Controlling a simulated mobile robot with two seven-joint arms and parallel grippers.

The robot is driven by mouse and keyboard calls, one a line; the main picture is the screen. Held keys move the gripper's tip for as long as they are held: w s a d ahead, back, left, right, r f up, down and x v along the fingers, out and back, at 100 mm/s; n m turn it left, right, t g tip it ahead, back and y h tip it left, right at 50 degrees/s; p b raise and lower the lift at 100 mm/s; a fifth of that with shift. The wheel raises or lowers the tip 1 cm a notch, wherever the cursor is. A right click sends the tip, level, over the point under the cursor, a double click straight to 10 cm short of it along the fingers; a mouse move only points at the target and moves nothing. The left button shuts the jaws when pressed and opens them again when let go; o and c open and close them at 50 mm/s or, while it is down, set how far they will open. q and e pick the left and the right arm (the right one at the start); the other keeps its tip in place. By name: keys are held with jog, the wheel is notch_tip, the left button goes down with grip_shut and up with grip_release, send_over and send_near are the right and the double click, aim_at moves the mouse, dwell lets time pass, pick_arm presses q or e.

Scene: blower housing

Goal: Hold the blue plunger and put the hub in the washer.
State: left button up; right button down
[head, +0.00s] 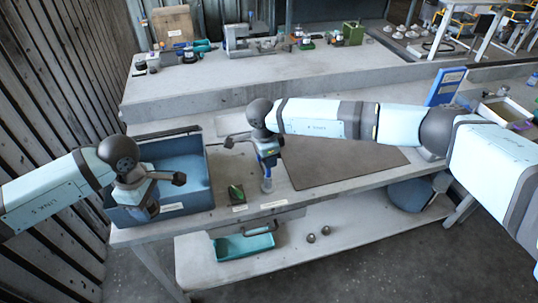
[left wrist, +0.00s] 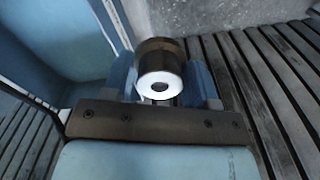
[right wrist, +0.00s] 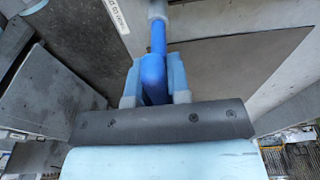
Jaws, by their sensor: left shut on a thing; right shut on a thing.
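My left gripper (head: 146,208) is shut on the hub (left wrist: 160,62), a short brown-grey metal cylinder with a pale end face and a dark centre hole. In the head view it is at the left end of the blue open tank that looks like the washer (head: 192,200); the gripper hides the hub there. In the left wrist view the tank's blue wall (left wrist: 62,40) is left of the hub. I cannot tell whether the hub is inside the rim. My right gripper (head: 267,162) is shut on the blue plunger (right wrist: 155,72), right of the tank, with its grey end pointing down.
A small dark block with a green part (head: 236,193) lies between tank and plunger. A brown mat (head: 345,165) covers the bench to the right. A drawer (head: 255,220) and a shelf with a teal tray (head: 243,247) are below. Plank wall (head: 65,90) stands left.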

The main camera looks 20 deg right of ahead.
jog(key=shift+f, duration=1.4)
pick_arm(q)
jog(key=w+f+m, duration=0.3)
jog(key=w+m, duration=0.1)
jog(key=w, duration=1.1)
send_over(165, 193)
jog(key=shift+m, duration=0.3)
notch_tip(165, 193, down, 5)
jog(key=shift+w, duration=0.1)
pick_arm(e)
jog(key=shift+r, duration=0.1)
pick_arm(q)
jog(key=shift+f, duration=2.35)
jog(key=shift+f, duration=0.1)
jog(key=o, duration=1)
